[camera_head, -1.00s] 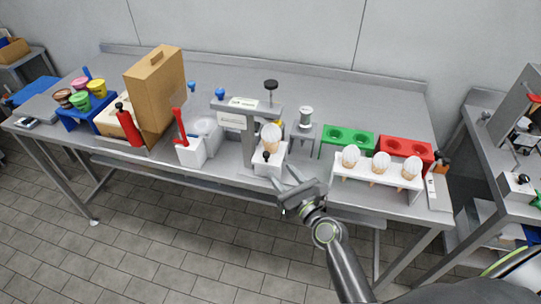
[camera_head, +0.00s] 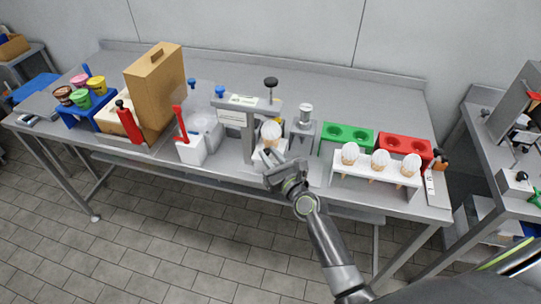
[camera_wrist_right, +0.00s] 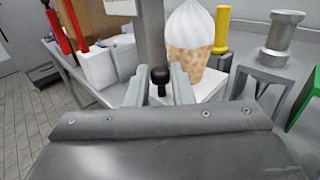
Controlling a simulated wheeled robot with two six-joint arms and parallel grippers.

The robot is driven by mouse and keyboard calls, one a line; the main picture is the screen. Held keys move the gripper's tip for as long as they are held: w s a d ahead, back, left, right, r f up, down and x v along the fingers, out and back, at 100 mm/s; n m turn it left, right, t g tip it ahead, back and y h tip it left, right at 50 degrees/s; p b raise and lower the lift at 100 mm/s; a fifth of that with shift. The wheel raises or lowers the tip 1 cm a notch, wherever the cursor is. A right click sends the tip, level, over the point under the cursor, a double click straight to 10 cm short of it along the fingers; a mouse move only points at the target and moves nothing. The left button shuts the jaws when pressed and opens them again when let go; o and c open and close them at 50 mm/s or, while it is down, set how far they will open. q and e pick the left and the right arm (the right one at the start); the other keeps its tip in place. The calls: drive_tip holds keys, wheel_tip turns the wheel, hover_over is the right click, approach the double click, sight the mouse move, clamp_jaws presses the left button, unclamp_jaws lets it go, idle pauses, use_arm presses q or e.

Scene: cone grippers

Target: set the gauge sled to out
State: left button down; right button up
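The gauge (camera_head: 237,118) stands near the table's front edge, a grey post and arm with a white label plate. Its white sled (camera_wrist_right: 208,88) carries a white-topped cone (camera_head: 270,133), which also shows in the right wrist view (camera_wrist_right: 188,42). A black knob (camera_wrist_right: 160,76) stands up at the sled's near side. My right gripper (camera_head: 268,163) is at the sled's front and partly hides it in the head view. In the right wrist view its fingers (camera_wrist_right: 160,88) are open, one on each side of the knob, with small gaps. My left gripper is not in view.
A red-handled white box (camera_head: 190,148) stands left of the gauge. A grey stand with a metal weight (camera_head: 305,115) is close on its right. Beyond it are a green tray (camera_head: 347,138), a red tray (camera_head: 405,143) and a white rack with cones (camera_head: 372,178).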

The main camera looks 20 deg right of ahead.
clamp_jaws()
drive_tip(key=s+d, duration=0.6)
drive_tip(key=d, duration=0.4)
drive_tip(key=shift+s+b, duration=0.3)
drive_tip(key=shift+s, duration=0.1)
drive_tip(key=shift+f, duration=0.1)
drive_tip(key=shift+o, duration=0.3)
unclamp_jaws()
drive_tip(key=o, duration=0.4)
drive_tip(key=shift+s+d, duration=0.15)
drive_tip(key=shift+d, duration=0.1)
drive_tip(key=shift+o, duration=0.2)
